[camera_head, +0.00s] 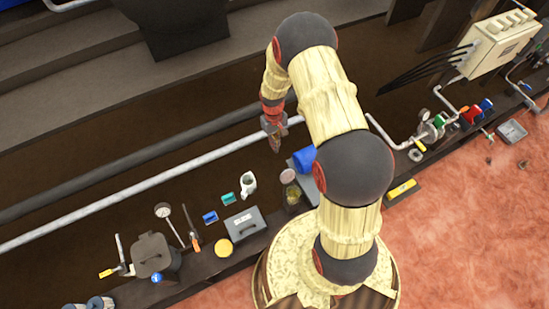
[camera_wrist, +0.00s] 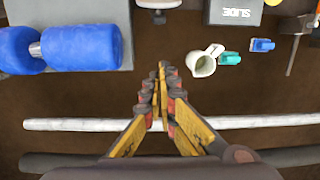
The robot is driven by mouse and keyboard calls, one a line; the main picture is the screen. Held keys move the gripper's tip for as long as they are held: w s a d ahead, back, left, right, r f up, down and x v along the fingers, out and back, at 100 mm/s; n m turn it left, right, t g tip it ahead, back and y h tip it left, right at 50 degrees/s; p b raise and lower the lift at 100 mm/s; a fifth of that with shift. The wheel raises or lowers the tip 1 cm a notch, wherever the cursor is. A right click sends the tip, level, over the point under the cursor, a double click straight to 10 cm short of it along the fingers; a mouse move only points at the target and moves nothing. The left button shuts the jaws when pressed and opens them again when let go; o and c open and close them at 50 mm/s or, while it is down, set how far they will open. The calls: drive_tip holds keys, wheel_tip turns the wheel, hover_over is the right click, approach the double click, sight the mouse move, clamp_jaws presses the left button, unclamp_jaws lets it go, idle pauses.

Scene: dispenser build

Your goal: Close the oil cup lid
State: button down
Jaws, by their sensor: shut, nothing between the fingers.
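My gripper (camera_head: 275,147) points down over the dark surface, fingers together and empty; its fingertips (camera_wrist: 162,68) show in the middle of the wrist view. A small white cup (camera_head: 248,184) stands left of and below my gripper in the head view. In the wrist view the white cup (camera_wrist: 203,63) is right of my fingertips, apart from them, with a dark opening and a white loop or flap at its upper right. I cannot tell whether that part is a handle or a lid. No label confirms this as the oil cup.
A blue cylinder (camera_wrist: 80,47) lies on a grey plate close to my gripper. Jars (camera_head: 289,177), a green block (camera_wrist: 229,58), a blue block (camera_wrist: 262,45) and a grey box (camera_wrist: 236,12) are nearby. A long pale pipe (camera_head: 130,198) crosses the dark surface.

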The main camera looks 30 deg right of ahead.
sight(286, 174)
wheel_tip(286, 174, down, 10)
drive_tip(key=s+b, duration=0.1)
drive_tip(key=b, duration=0.2)
drive_tip(key=s, duration=0.1)
drive_tip(key=s+r, duration=0.1)
drive_tip(key=s+b, duration=0.1)
drive_tip(key=s, duration=0.1)
drive_tip(key=shift+r, duration=0.4)
